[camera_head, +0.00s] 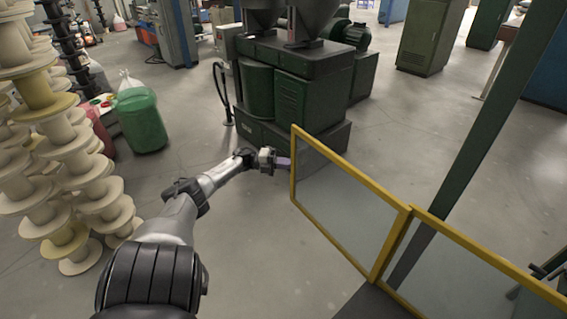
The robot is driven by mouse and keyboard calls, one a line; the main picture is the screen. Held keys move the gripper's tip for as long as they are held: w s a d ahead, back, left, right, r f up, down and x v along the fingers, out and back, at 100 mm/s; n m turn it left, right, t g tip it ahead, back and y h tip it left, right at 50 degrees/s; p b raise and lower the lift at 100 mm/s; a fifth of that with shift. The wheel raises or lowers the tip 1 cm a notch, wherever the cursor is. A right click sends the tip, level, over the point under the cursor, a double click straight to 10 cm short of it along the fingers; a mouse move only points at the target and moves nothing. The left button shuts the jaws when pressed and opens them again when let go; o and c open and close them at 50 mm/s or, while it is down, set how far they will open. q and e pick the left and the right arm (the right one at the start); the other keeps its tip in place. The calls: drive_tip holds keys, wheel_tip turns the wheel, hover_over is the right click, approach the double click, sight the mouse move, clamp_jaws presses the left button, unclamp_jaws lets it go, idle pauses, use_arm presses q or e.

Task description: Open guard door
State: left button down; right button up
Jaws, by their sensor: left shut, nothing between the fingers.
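The guard door (345,160) is a clear panel in a yellow frame at the right of the head view. A second yellow-framed panel (478,246) joins it at a shared upright and runs on to the lower right. My left gripper (285,162) is shut and empty. It is close to the left upright of the first panel, near its upper part; whether it touches the frame I cannot tell. My right gripper is not clearly in view; only some dark parts show at the lower right edge.
A dark green machine (295,85) stands behind the panel. Stacks of cream spools (65,190) fill the left side. A green container (141,120) stands beside them. A green post (490,130) rises at the right. The floor between spools and panel is clear.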

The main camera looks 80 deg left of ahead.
use_arm(q)
drive_tip(key=shift+w+d+r+h, duration=0.15)
drive_tip(key=shift+d+r+h, duration=0.05)
drive_tip(key=shift+r+h, duration=0.1)
use_arm(e)
drive_tip(key=shift+w+d+r, duration=0.2)
drive_tip(key=shift+w+d, duration=0.3)
drive_tip(key=shift+d, duration=0.15)
drive_tip(key=shift+s+a+f+b, duration=0.1)
drive_tip(key=shift+a+f+b, duration=0.05)
drive_tip(key=shift+f+b, duration=0.3)
drive_tip(key=shift+s+a+f+b, duration=0.1)
drive_tip(key=shift+a+f+b, duration=0.05)
drive_tip(key=shift+f+b, duration=0.25)
use_arm(q)
drive_tip(key=v, duration=1.4)
use_arm(e)
drive_tip(key=shift+f, duration=0.2)
use_arm(q)
drive_tip(key=shift+f, duration=0.15)
